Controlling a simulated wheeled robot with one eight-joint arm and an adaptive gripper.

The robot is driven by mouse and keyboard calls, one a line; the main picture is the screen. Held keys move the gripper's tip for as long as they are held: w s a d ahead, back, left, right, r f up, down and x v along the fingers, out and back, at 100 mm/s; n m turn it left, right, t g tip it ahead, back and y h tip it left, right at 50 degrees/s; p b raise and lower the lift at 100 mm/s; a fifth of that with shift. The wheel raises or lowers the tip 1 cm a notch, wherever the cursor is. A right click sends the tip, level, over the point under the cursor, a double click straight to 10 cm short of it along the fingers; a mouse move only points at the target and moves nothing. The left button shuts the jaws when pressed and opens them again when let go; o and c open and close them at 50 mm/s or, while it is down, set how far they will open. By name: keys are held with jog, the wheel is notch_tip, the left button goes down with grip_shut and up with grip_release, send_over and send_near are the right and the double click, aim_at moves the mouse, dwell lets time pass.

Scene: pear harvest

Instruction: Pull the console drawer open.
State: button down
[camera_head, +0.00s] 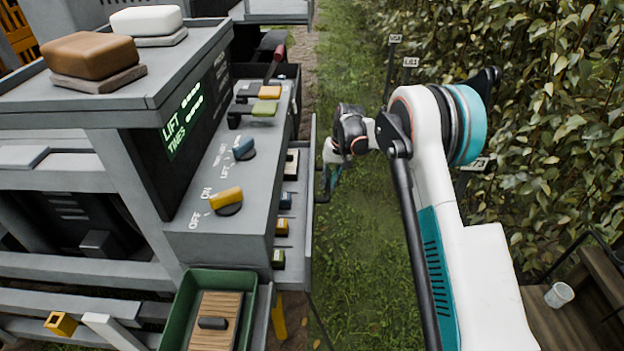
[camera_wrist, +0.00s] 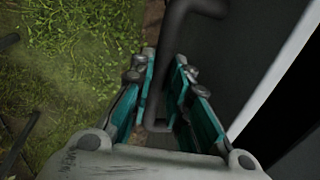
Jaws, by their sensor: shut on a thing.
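The console (camera_head: 228,175) stands at left in the head view, a grey unit with a lit screen and knobs. Its drawer (camera_head: 308,215) stands out from the console's right side, partly open, with several small items showing inside. The drawer's dark handle (camera_head: 322,188) is on the outer face of the drawer front. My gripper (camera_head: 332,180) is at this handle, small and partly hidden by my arm. In the wrist view the teal fingers of my gripper (camera_wrist: 162,85) are shut around the dark handle bar (camera_wrist: 176,30), beside the grey drawer front (camera_wrist: 235,60).
A green tray (camera_head: 180,310) with a wooden block sits at the console's near end. A leafy hedge (camera_head: 540,100) with small tags runs along the right. A white cup (camera_head: 559,295) stands on wooden steps at lower right. The grass strip (camera_head: 365,240) is open.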

jog(key=d, duration=0.7)
jog(key=c, duration=1.5)
grip_release()
jog(key=shift+c, duration=0.2)
notch_tip(320, 180, up, 12)
jog(key=d, duration=0.2)
jog(key=shift+s+d+f, duration=0.1)
